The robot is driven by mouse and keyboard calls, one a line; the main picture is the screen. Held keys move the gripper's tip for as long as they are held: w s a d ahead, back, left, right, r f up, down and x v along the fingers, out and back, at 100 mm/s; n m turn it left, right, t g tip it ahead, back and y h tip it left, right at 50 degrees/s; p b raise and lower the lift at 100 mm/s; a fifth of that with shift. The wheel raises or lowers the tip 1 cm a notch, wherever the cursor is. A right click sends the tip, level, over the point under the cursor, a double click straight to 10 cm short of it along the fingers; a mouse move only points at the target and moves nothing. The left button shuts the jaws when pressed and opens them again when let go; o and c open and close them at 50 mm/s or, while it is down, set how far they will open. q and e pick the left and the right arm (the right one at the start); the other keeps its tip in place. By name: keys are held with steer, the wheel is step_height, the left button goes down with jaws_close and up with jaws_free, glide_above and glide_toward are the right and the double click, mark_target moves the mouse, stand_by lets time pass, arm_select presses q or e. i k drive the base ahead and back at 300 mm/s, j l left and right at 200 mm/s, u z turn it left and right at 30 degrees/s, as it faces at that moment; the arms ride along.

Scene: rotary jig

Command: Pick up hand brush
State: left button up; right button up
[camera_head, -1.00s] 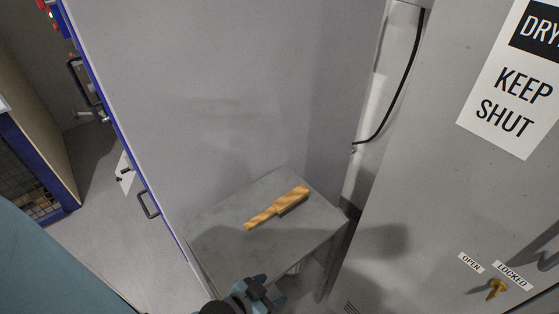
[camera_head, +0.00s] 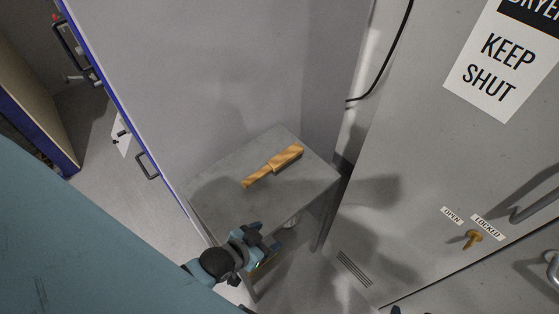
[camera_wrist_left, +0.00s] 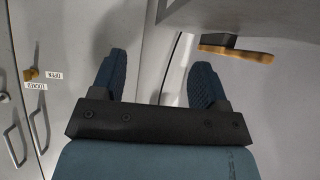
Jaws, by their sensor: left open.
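The hand brush (camera_head: 273,166) has a wooden handle and back. It lies on a small grey table (camera_head: 226,197), its handle toward the lower left in the head view. In the left wrist view the brush (camera_wrist_left: 236,49) is at the upper right, beyond the fingers, with dark bristles. My left gripper (camera_head: 258,236) is at the table's near edge, apart from the brush. In the left wrist view its two blue fingers (camera_wrist_left: 155,82) are spread with nothing between them.
A tall grey panel (camera_head: 220,80) stands behind the table. To the right is a grey cabinet door with a KEEP SHUT sign (camera_head: 497,62) and a yellow key-like knob (camera_head: 472,239). A black cable (camera_head: 388,55) hangs between them. The tabletop around the brush is clear.

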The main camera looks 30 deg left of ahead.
mark_target(282, 161)
steer(key=k+j, duration=0.75)
steer(key=j+u, duration=0.15)
steer(key=j, duration=0.9)
steer(key=i+j, duration=0.7)
steer(key=j+u, duration=0.05)
